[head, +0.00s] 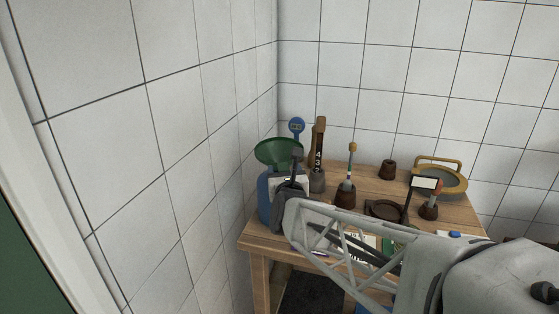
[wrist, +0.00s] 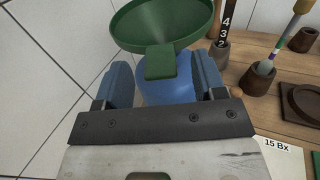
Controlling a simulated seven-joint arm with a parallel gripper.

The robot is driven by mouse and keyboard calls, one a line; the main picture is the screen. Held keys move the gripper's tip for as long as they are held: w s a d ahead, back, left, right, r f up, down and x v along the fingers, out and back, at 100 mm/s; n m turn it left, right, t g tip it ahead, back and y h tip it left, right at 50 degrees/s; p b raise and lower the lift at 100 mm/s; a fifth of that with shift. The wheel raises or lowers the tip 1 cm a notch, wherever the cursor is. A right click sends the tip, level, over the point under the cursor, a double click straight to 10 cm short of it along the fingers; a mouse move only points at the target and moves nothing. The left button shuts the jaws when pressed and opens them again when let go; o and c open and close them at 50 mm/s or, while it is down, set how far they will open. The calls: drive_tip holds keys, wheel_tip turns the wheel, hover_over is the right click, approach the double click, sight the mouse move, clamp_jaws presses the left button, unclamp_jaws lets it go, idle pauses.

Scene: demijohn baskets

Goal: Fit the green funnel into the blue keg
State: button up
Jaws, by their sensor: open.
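The green funnel (head: 278,151) is upright, wide mouth up, directly over the blue keg (head: 264,197) at the table's left end. The funnel's spout is hidden, so how deep it sits in the keg cannot be seen. In the wrist view the funnel (wrist: 165,18) fills the top, with its green tab pointing toward me and the keg (wrist: 168,90) below. My gripper (wrist: 162,72) is open; its blue-padded fingers stand on either side of the tab, with a gap on each side. In the head view my gripper (head: 292,172) is in front of the funnel and keg.
A tiled wall is close on the left. Just right of the keg stand a numbered brown bottle-like post (head: 319,140) and a brush in a wooden cup (head: 346,193).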

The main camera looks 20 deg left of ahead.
drive_tip(key=shift+x, duration=1.2)
drive_tip(key=c, duration=1.1)
drive_tip(key=shift+r, duration=0.1)
drive_tip(key=shift+r, duration=4.9)
